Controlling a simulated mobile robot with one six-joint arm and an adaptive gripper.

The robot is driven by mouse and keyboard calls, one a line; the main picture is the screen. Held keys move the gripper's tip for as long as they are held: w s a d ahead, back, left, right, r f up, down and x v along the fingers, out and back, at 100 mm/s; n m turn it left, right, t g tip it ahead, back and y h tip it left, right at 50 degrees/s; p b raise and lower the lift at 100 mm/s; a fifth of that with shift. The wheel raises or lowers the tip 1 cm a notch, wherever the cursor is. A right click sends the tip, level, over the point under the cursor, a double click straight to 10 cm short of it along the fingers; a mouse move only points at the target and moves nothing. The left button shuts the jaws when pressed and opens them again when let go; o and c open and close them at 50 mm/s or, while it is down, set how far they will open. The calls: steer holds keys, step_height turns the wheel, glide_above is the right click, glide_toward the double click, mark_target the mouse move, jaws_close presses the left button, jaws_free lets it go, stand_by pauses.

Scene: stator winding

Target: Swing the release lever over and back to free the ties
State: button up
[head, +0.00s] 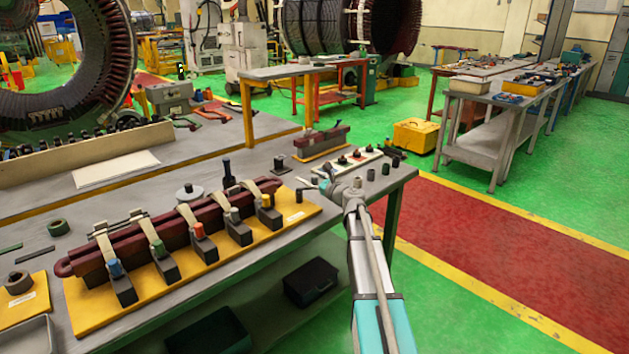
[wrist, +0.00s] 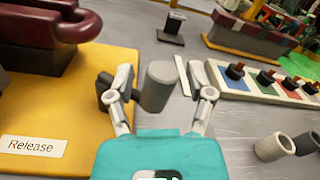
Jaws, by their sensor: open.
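A yellow board (head: 185,305) on the bench carries a long dark red coil bar (head: 130,245), held down by several pale ties with dark clamps and coloured knobs (head: 198,231). A "Release" label (wrist: 30,146) lies at the board's right end. Beside it, at the board's edge, a dark post (wrist: 104,84) is partly hidden by my left finger.
A pale strip with several dark knobs (wrist: 265,80) lies to the right, and two grey cylinders (wrist: 290,146) stand nearer. A small dark block on a plate (wrist: 173,27) and another red bar piece (head: 322,141) stand beyond.

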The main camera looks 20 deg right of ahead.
jaws_close()
steer(key=shift+s+h, duration=0.2)
steer(key=shift+h, duration=0.1)
steer(key=shift+s+a+m+t+h, duration=0.2)
steer(key=shift+s+m+h, duration=0.1)
steer(key=shift+m+h, duration=0.5)
steer(key=shift+s+a+m+t+h, duration=0.1)
steer(key=shift+s+m+t+h, duration=0.15)
steer(key=shift+m+h, duration=0.55)
steer(key=h, duration=0.1)
steer(key=m+h, duration=0.1)
steer(key=h, duration=0.1)
steer(key=s+m+h, duration=0.1)
steer(key=shift+a+g+h, duration=0.25)
steer(key=shift+a+h, duration=0.1)
steer(key=shift+h, duration=0.05)
steer(key=shift+s+a+m+g+h, duration=0.35)
steer(key=shift+m+g+h, duration=0.4)
steer(key=shift+m+h, duration=0.55)
steer(key=shift+s+a+m+g+h, duration=0.35)
steer(key=shift+m+g+h, duration=0.5)
steer(key=shift+h, duration=0.8)
steer(key=shift+s+a+m+g+h, duration=0.2)
steer(key=shift+a+m+g+h, duration=0.3)
steer(key=shift+m+h, duration=0.85)
steer(key=shift+h, duration=0.3)
